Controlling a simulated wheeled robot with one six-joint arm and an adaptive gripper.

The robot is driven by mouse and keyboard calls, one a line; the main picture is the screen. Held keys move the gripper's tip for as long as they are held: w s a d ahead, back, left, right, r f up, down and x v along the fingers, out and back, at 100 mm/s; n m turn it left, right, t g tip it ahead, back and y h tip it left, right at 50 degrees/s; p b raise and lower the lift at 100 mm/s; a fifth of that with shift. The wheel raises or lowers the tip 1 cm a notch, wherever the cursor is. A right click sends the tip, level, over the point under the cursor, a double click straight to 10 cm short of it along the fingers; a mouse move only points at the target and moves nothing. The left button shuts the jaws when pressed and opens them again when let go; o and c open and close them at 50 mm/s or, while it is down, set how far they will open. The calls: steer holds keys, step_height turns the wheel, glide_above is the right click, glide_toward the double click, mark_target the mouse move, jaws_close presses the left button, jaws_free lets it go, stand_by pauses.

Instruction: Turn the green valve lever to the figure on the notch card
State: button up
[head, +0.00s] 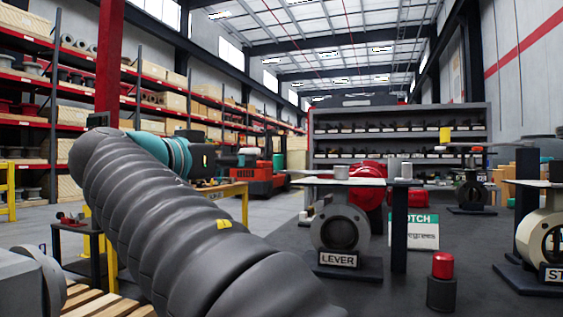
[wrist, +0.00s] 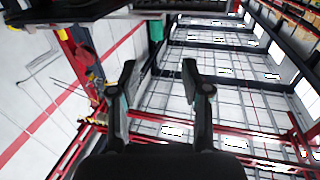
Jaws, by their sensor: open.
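A valve body (head: 341,230) with a round bore stands right of centre in the head view, with a plate reading LEVER (head: 338,259) at its foot. A flat pale plate (head: 330,182) lies across its top. I cannot make out a green lever on it. A white card with a green header (head: 425,230) stands behind and right of it. "OTCH" and "egrees" show; a dark post hides its left side and I cannot read a figure. My gripper (wrist: 158,76) is open and empty in the wrist view, its two fingers apart. In the head view my arm largely hides it.
A black holder with a red cap (head: 442,265) stands in front of the card. Another valve (head: 543,237) is cut off at the right edge. A dark post (head: 399,227) stands right of the LEVER valve. A small table (head: 75,222) stands left of my arm.

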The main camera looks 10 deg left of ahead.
mark_target(276, 161)
steer(key=p+x, duration=0.1)
steer(key=x, duration=1.2)
steer(key=shift+w+d+p, duration=0.1)
steer(key=shift+d+p, duration=0.15)
steer(key=shift+p, duration=0.1)
jaws_close()
